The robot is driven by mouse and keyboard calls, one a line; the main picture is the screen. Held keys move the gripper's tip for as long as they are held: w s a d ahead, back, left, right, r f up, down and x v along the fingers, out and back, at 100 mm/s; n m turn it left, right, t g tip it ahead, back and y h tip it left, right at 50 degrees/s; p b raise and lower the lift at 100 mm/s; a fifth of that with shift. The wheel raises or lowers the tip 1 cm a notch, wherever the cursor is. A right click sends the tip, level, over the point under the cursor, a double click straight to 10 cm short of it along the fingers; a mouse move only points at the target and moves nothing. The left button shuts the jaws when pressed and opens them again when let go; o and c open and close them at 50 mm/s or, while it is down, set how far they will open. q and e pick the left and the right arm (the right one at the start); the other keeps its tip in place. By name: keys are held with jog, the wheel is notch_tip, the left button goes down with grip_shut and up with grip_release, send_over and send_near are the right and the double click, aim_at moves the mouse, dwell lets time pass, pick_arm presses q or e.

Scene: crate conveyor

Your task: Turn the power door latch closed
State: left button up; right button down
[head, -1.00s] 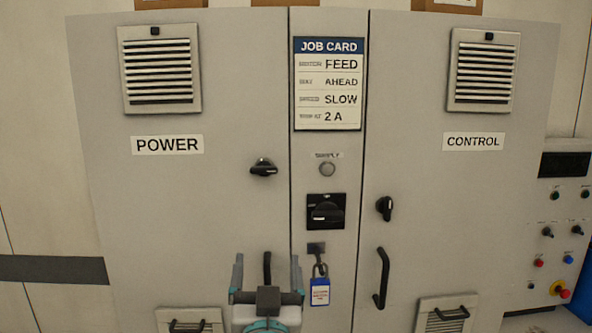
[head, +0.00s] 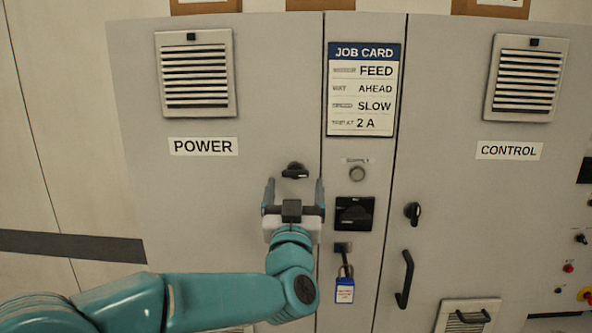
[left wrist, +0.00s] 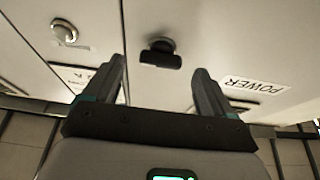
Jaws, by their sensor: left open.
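The power door latch (head: 295,171) is a small black handle on the grey power door (head: 200,205), right of and below the POWER label (head: 203,146). Its handle lies about horizontal. My left gripper (head: 294,190) is open and empty, just below the latch in the head view, with its fingers pointing up at either side of it. In the left wrist view the latch (left wrist: 160,54) shows beyond and between the two spread fingers (left wrist: 157,85). I see no contact with it. My right gripper is not in view.
A job card (head: 362,90) is above.

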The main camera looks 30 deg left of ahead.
aim_at(296, 169)
pick_arm(q)
jog(key=shift+x, duration=0.85)
jog(key=shift+w+a+r+p, duration=0.15)
jog(key=shift+a+r+p, duration=0.15)
jog(key=shift+a+p, duration=0.05)
jog(key=shift+w+d, duration=0.1)
jog(key=shift+w, duration=0.05)
jog(key=shift+w+f, duration=0.1)
